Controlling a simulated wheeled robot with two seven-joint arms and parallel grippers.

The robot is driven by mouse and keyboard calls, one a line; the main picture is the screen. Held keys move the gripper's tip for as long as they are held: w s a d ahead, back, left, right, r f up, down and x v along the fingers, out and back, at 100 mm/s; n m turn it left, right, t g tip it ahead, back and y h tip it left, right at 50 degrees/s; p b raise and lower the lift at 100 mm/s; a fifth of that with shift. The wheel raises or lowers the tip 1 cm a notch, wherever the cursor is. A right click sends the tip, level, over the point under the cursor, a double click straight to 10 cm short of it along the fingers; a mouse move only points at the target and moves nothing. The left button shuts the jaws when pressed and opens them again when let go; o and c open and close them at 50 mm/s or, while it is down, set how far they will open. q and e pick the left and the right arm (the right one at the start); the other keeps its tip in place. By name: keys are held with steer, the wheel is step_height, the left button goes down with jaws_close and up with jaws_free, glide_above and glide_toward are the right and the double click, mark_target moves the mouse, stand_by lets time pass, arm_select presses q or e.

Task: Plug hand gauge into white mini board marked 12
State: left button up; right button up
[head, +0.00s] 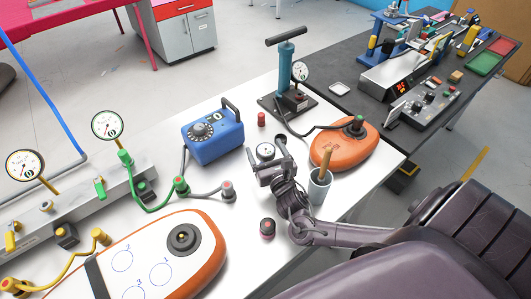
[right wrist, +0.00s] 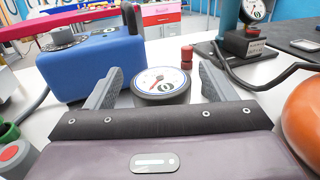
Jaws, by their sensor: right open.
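The hand gauge (head: 265,151), a small round dial with a white face and dark rim, stands at the middle of the white table. My right gripper (head: 267,165) is open at the gauge. In the right wrist view the gauge (right wrist: 161,82) sits between the two spread fingers, with gaps visible on both sides. A white mini board (head: 145,262) with an orange edge lies at the lower left, with a dark round valve (head: 182,238) on top. Blue circles on it read 1, 2 and 3; I cannot read a 12. My left gripper is not in view.
A blue pump box (head: 212,135) is left of the gauge. An orange board (head: 343,146) with a hose and a cup (head: 319,186) holding a wooden handle are to the right. A hand pump (head: 286,75) stands behind. A small dark cap (head: 267,228) lies in front.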

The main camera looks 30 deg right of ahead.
steer(key=shift+x, duration=1.15)
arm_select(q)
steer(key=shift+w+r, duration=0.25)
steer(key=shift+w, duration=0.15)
arm_select(e)
steer(key=shift+w, duration=0.1)
steer(key=c, duration=1.1)
